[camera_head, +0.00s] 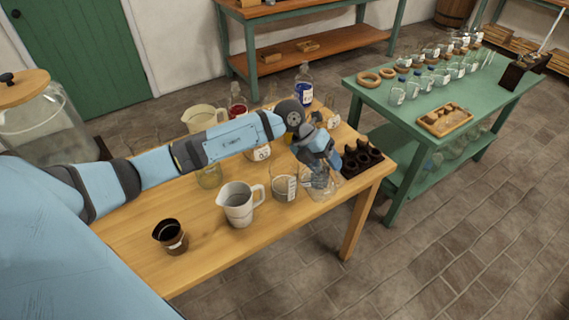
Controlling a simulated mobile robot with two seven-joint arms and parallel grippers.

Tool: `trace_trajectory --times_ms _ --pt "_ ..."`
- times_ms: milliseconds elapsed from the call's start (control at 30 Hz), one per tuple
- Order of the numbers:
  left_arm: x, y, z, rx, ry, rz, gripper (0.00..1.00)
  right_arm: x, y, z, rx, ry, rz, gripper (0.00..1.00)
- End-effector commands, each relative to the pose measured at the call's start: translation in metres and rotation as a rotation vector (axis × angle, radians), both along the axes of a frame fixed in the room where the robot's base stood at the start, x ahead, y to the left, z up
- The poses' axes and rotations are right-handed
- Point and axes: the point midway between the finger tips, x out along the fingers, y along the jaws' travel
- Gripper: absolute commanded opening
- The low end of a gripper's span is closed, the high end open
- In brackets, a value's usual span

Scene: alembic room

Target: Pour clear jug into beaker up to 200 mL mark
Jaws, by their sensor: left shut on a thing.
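My left gripper (322,168) reaches across the wooden table from the left and points down near its right end. It is shut on a clear glass vessel (322,190), which looks like the clear jug; the gripper hides its top, and I cannot tell whether it touches the table. A clear beaker (284,188) with a white label stands just left of it. Its marks and any liquid level are too small to read. My right gripper is not in view.
A pale jug with a handle (239,205) and a dark cup (171,236) stand toward the front of the table. A dark rack (362,160) sits right of the gripper. Bottles, including a blue one (304,92), crowd behind my arm. A green table (420,88) holds more glassware.

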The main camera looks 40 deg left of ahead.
Motion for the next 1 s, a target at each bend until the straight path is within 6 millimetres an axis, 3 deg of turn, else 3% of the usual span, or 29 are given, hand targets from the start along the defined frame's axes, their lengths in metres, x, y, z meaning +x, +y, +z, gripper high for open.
trace_trajectory --times_ms 833,1000 --pt "0.002 -0.041 -0.013 0.347 0.016 -0.003 0.00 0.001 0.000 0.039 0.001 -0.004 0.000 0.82" --pt "0.004 -0.056 -0.014 0.494 0.021 -0.005 0.00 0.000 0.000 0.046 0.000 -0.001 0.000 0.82"
